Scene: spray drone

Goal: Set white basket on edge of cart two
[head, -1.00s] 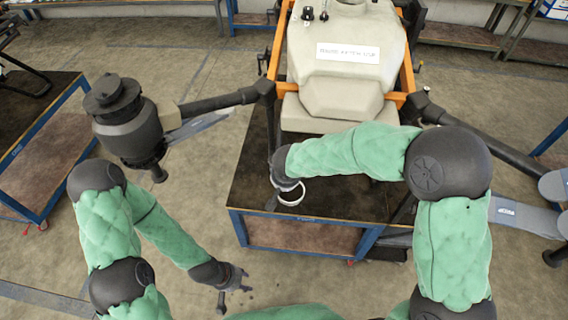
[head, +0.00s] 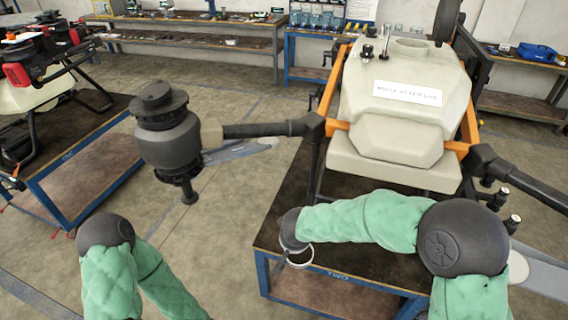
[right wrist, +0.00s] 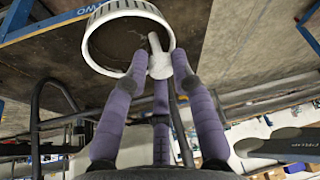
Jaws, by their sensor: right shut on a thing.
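My right gripper (head: 292,258) is shut on the white basket (head: 311,257), a small round white rim at the front edge of cart two (head: 285,281). In the right wrist view, my purple fingers (right wrist: 155,75) close around the short white handle of the basket (right wrist: 92,40). The basket overlaps the cart's blue front edge near its left corner; I cannot tell whether it touches. Cart two (right wrist: 45,22) also shows in the right wrist view, with its label at the top. My left gripper is out of view below the head picture.
A large spray drone with a cream tank (head: 400,100) stands on cart two, its black arms reaching left and right. A dark motor (head: 168,140) hangs off the left arm. Another cart (head: 75,165) bears a second drone. Floor between the carts is clear.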

